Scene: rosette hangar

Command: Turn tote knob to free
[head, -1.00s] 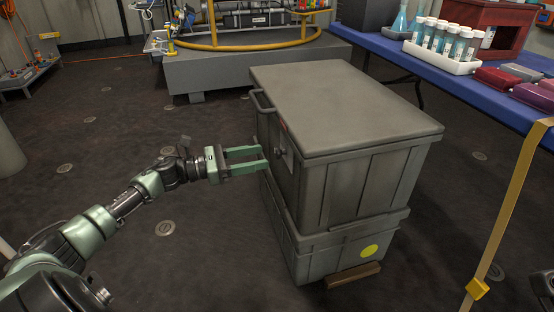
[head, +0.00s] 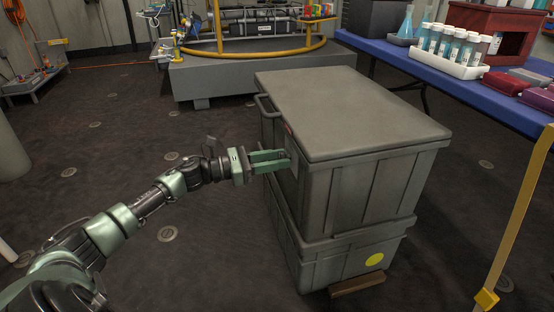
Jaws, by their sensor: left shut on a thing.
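The grey lidded tote (head: 352,118) stands in the middle of the head view, on top of a second grey tote (head: 345,262) with a yellow round sticker. My left gripper (head: 288,160) reaches in from the left to the upper tote's left face, its green fingers at the spot of the knob. The fingers are closed on the knob and hide it, so its turn position cannot be read. A pale label plate shows just beside the fingertips. A grey bar handle (head: 266,106) sticks out farther back on the same face. My right gripper is not in view.
A blue table (head: 470,96) at the right carries a white rack (head: 447,62) of capped tubes, flasks and coloured boxes. A grey platform (head: 260,76) with a yellow ring stands behind. A yellow strap (head: 520,215) hangs at the right.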

